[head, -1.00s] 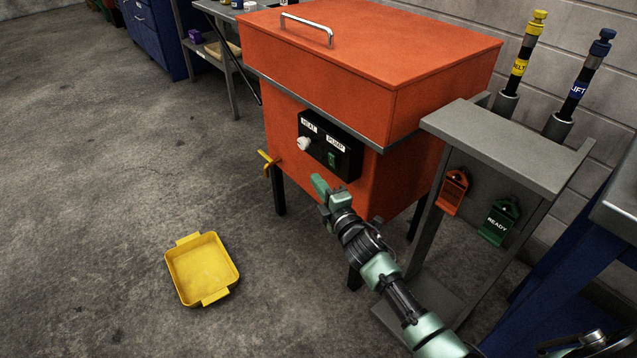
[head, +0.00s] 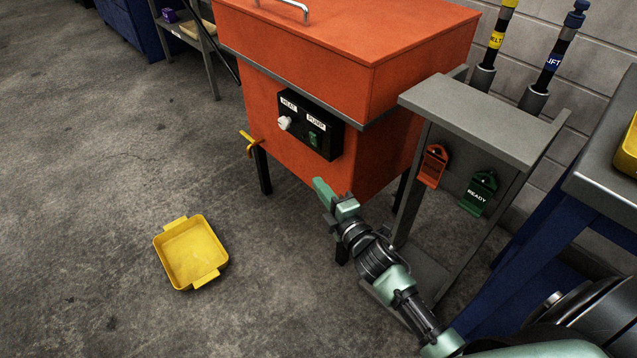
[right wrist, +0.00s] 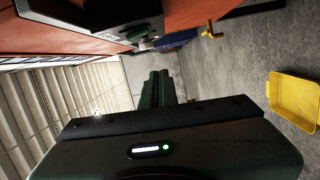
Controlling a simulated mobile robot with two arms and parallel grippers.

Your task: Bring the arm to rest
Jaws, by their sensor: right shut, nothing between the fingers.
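My right arm comes in from the lower right of the head view. Its gripper (head: 320,190) is shut and empty, in front of the lower front of the orange machine (head: 310,60), below the control box. In the right wrist view the closed fingers (right wrist: 157,88) are together with nothing between them. My left gripper is not in view.
A black control box (head: 308,125) with a white knob and a green switch is on the machine's front. A yellow tray (head: 160,260) lies on the floor. A grey stand (head: 480,120) with hanging tags is beside the machine. Open floor lies left.

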